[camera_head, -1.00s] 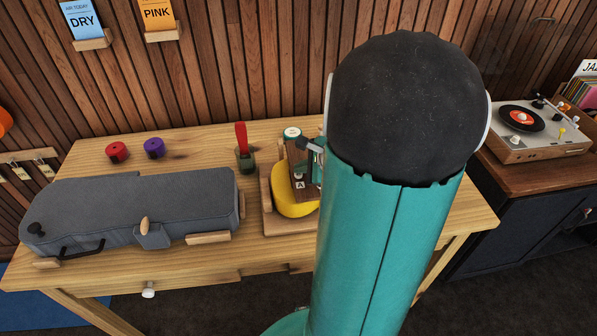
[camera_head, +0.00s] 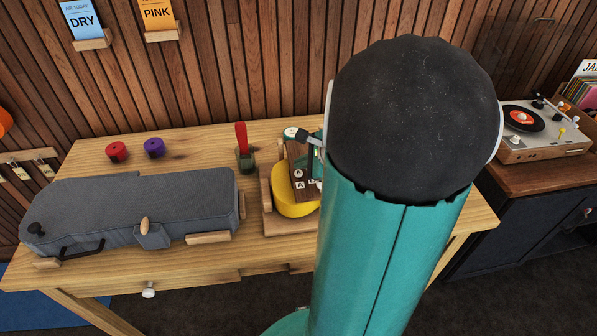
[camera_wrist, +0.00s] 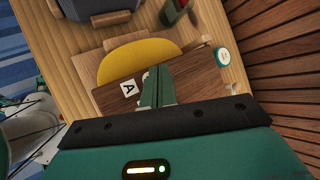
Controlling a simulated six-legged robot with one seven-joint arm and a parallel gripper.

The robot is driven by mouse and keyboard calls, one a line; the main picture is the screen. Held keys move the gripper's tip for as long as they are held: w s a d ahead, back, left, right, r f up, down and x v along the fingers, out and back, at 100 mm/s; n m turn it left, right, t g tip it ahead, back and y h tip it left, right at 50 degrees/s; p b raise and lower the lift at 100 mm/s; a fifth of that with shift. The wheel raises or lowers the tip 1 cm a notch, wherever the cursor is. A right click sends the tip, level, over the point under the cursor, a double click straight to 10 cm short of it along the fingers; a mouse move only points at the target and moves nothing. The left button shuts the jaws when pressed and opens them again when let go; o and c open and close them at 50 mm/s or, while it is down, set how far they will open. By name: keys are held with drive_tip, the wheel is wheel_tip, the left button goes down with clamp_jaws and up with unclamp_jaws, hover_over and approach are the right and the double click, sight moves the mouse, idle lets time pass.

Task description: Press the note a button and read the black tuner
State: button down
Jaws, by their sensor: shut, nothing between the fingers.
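The note A button is a small white square marked "A" (camera_head: 299,184) on a dark brown wooden board (camera_head: 297,152). It also shows in the wrist view (camera_wrist: 129,89), near the board's left end. My gripper (camera_wrist: 156,72) is shut and empty, its green fingers over the board just right of the A button in the wrist view. I cannot tell whether the fingertips touch the board. My own arm hides the board's right part in the head view. I cannot make out the black tuner or any reading on it.
A yellow rounded body (camera_head: 292,201) rests in a wooden cradle (camera_head: 267,197) beside the board. A grey case (camera_head: 120,212) lies to the left. A red-handled tool (camera_head: 241,137) and a round teal-rimmed tin (camera_wrist: 222,56) stand nearby. Red (camera_head: 117,151) and purple (camera_head: 154,147) pieces sit behind the case.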

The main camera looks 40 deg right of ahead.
wheel_tip(320, 180, up, 5)
idle(0.6)
drive_tip(key=shift+a, duration=0.1)
idle(0.6)
drive_tip(key=s+a+r+n+g+y, duration=0.1)
drive_tip(key=a+r+n, duration=0.1)
drive_tip(key=a+n, duration=0.55)
drive_tip(key=a+r+n+g+y, duration=0.1)
drive_tip(key=a+r+n+g, duration=0.3)
drive_tip(key=a, duration=0.6)
drive_tip(key=s+a+r+n+t+h, duration=0.1)
drive_tip(key=s+a+n+h, duration=0.2)
drive_tip(key=s+a+n, duration=0.5)
drive_tip(key=a+n, duration=0.1)
drive_tip(key=n, duration=0.5)
drive_tip(key=shift+s+a+r, duration=0.3)
drive_tip(key=shift+r, duration=0.05)
